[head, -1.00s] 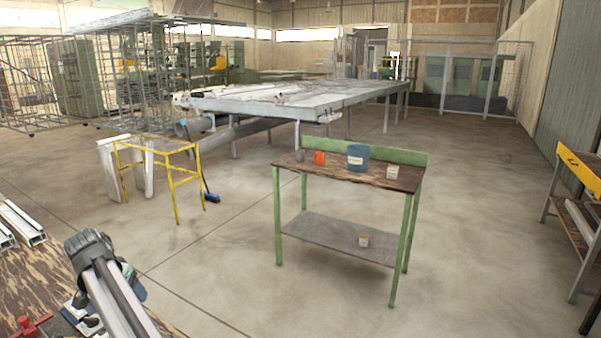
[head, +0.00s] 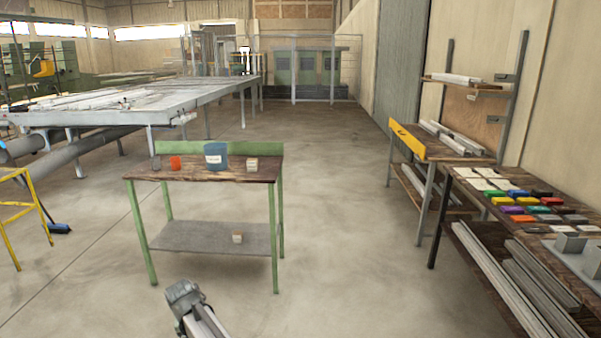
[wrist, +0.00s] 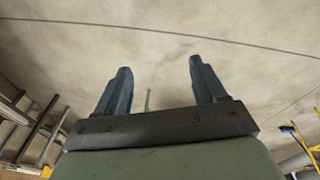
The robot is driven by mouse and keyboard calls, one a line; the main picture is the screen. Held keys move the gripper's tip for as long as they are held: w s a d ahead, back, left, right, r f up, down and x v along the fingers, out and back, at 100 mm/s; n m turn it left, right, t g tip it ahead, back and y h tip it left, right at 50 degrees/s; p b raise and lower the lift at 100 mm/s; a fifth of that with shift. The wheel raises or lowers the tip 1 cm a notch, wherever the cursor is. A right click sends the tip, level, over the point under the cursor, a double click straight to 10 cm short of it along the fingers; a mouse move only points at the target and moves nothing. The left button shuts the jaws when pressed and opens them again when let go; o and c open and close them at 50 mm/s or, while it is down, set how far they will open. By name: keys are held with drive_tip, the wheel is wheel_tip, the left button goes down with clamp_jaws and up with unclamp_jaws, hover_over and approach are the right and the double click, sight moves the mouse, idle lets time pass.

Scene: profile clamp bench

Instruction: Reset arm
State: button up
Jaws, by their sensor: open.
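My arm shows at the bottom of the head view, in front of the green-framed bench; the fingers cannot be made out there. In the wrist view my gripper (wrist: 158,85) is open. Its two dark blue fingers stand well apart, with nothing between them but the concrete floor and a thin green strip behind.
The green-framed bench (head: 215,170) carries an orange cup (head: 175,162), a blue bucket (head: 216,156) and a small box (head: 252,164). A table with coloured blocks (head: 525,208) stands at the right. A yellow stand (head: 32,215) is at the left.

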drive_tip(key=w+d+f+m, duration=0.1)
drive_tip(key=d+f, duration=0.2)
drive_tip(key=d, duration=0.5)
drive_tip(key=w+d+f, duration=0.2)
drive_tip(key=d, duration=0.6)
drive_tip(key=s+d+f+m+g, duration=0.1)
drive_tip(key=s+d+f, duration=0.2)
drive_tip(key=d, duration=0.8)
drive_tip(key=s+d+f+m, duration=0.1)
drive_tip(key=s+d+f, duration=0.25)
drive_tip(key=d, duration=0.75)
drive_tip(key=s+d+f+g, duration=0.15)
drive_tip(key=s+d, duration=0.25)
drive_tip(key=d, duration=0.8)
drive_tip(key=s+f+g, duration=0.3)
drive_tip(key=s+f, duration=0.7)
drive_tip(key=s, duration=0.4)
drive_tip(key=s+f+g, duration=0.3)
drive_tip(key=s+f, duration=0.8)
drive_tip(key=s, duration=0.4)
drive_tip(key=shift+s+a+f, duration=0.15)
drive_tip(key=shift+a+f, duration=0.05)
drive_tip(key=shift+a, duration=0.05)
drive_tip(key=shift+g, duration=0.25)
